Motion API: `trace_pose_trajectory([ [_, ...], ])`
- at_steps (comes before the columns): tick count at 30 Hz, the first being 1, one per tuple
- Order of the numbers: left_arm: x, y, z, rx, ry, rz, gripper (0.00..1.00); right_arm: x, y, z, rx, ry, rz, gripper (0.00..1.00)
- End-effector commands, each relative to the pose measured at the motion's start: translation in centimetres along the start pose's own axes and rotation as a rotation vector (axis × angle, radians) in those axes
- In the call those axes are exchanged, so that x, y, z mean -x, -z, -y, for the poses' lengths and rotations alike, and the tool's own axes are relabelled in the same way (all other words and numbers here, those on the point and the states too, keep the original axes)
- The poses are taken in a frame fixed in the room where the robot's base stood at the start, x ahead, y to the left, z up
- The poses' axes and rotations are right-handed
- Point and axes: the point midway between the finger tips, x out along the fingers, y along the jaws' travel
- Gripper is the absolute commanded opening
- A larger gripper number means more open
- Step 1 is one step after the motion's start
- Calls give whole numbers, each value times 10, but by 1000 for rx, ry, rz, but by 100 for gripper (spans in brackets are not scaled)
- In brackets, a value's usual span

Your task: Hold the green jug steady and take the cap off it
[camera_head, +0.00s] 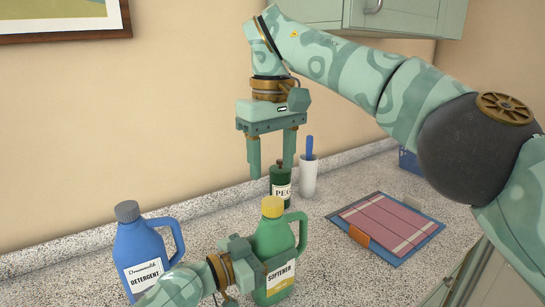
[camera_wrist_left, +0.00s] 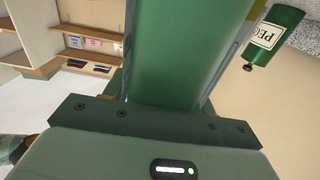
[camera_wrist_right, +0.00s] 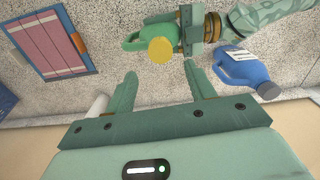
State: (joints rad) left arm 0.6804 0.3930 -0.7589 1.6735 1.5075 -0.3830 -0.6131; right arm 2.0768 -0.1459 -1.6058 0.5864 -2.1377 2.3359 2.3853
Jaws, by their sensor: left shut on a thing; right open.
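The green jug (camera_head: 275,240) stands upright on the speckled counter, with a "SOFTENER" label and a handle on its right. Its yellow cap (camera_head: 272,207) is on top; the cap also shows in the right wrist view (camera_wrist_right: 160,50). My left gripper (camera_head: 262,262) is shut on the jug's body from the left; in the left wrist view the green jug (camera_wrist_left: 180,55) fills the space between the fingers. My right gripper (camera_head: 270,170) is open and empty, pointing down above the counter, higher than the cap and apart from it.
A blue detergent jug (camera_head: 145,250) with a grey cap stands at left. Behind the green jug are a dark green "PEG" container (camera_head: 281,182) and a white holder (camera_head: 309,178) with a blue-handled item. A blue-edged board with a red striped cloth (camera_head: 388,226) lies at right.

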Motion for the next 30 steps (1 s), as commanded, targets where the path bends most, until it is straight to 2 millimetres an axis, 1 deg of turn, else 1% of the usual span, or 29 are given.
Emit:
trace_pose_trajectory([
  [2, 0, 0, 0, 0, 0, 0, 0, -2, 0, 0, -47, 1, 1, 55],
  [5, 0, 0, 0, 0, 0, 0, 0, -11, 0, -1, -70, 2, 4, 55],
  [12, 0, 0, 0, 0, 0, 0, 0, -51, -1, 0, -69, 4, 5, 55],
  [15, 0, 0, 0, 0, 0, 0, 0, -65, 0, 0, -68, 3, 3, 55],
  [18, 0, 0, 0, 0, 0, 0, 0, -75, 0, 0, -70, 2, 2, 55],
  [22, 0, 0, 0, 0, 0, 0, 0, -80, 0, 0, -69, 1, 0, 55],
  [28, 0, 0, 0, 0, 0, 1, 0, -80, 0, 0, -69, 1, 0, 55],
  [29, 0, 0, 0, 0, 0, 1, 0, -80, 0, 0, -69, 1, 0, 52],
  [30, 0, 0, 0, 0, 0, 1, 0, -80, 0, 0, -69, 1, 0, 41],
])
